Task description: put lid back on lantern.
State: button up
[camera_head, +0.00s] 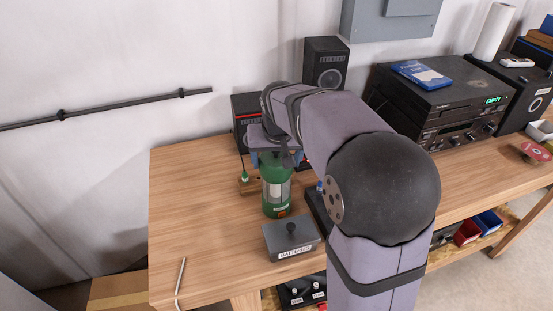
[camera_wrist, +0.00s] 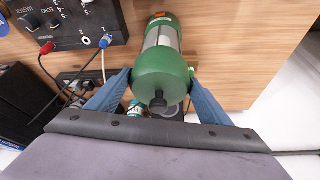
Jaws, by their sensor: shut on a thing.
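The green lantern (camera_head: 276,198) with a clear middle section stands upright on the wooden table, under my gripper; its clear body (camera_wrist: 163,34) also shows in the wrist view. The domed green lid (camera_wrist: 160,72) with a dark knob is between the blue fingers of my gripper (camera_wrist: 160,92), which is shut on it. The lid is lined up with the top of the lantern. I cannot tell whether it is fully seated or slightly above. In the head view my gripper (camera_head: 276,157) is at the lantern's top, and my arm hides part of the scene behind.
A grey box labelled batteries (camera_head: 290,241) stands close in front of the lantern. A black control box with knobs and cables (camera_wrist: 68,22) is beside it. Speakers (camera_head: 325,63) and a stereo (camera_head: 440,100) stand behind. The table's left side (camera_head: 195,200) is mostly clear.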

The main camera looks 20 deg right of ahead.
dwell(0.9)
jog(key=o, duration=1.2)
jog(key=shift+f, duration=0.1)
jog(key=shift+o, duration=0.4)
jog(key=shift+r, duration=0.2)
jog(key=shift+r+p, duration=3)
jog(key=shift+r, duration=0.35)
grip_shut()
jog(key=shift+f+b, duration=0.7)
jog(key=shift+f, duration=0.15)
